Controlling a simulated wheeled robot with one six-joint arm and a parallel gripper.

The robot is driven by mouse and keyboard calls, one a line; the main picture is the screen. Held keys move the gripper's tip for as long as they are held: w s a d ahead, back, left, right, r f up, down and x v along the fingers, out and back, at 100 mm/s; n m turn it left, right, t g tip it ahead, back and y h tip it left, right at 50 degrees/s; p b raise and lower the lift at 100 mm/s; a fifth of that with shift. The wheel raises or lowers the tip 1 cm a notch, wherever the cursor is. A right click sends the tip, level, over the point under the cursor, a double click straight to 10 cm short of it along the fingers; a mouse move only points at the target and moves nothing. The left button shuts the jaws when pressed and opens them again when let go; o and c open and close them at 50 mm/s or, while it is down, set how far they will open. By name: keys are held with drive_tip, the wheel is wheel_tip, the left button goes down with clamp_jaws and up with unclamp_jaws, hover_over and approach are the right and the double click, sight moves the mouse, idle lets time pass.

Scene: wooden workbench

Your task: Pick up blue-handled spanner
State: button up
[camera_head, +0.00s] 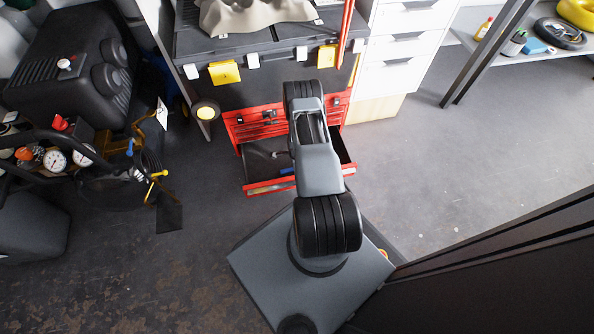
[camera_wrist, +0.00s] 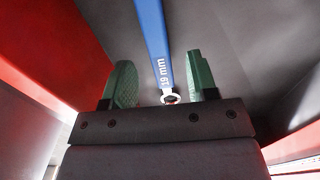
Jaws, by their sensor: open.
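The blue-handled spanner (camera_wrist: 154,42) lies in the grey interior of the open drawer, in the wrist view. Its handle reads "19 mm", and its silver ring end (camera_wrist: 171,97) points toward my gripper. My gripper (camera_wrist: 158,82) is open, with one green fingertip on each side of the spanner and a gap on both sides. Whether the fingers are down at the spanner's height I cannot tell. In the head view a small piece of blue (camera_head: 287,171) shows in the drawer beside my arm; my arm hides the gripper and most of the spanner there.
The drawer's red front (camera_head: 270,187) belongs to a red tool cabinet (camera_head: 262,118) under a dark bench. Red drawer walls stand on both sides in the wrist view. A black compressor (camera_head: 75,70) is at left, white drawers (camera_head: 405,45) at right. The floor at right is clear.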

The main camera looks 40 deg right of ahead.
wheel_tip(320, 180, down, 2)
drive_tip(key=shift+f+b, duration=0.2)
drive_tip(key=shift+b, duration=0.15)
drive_tip(key=shift+c, duration=0.2)
drive_tip(key=shift+r, duration=0.1)
clamp_jaws()
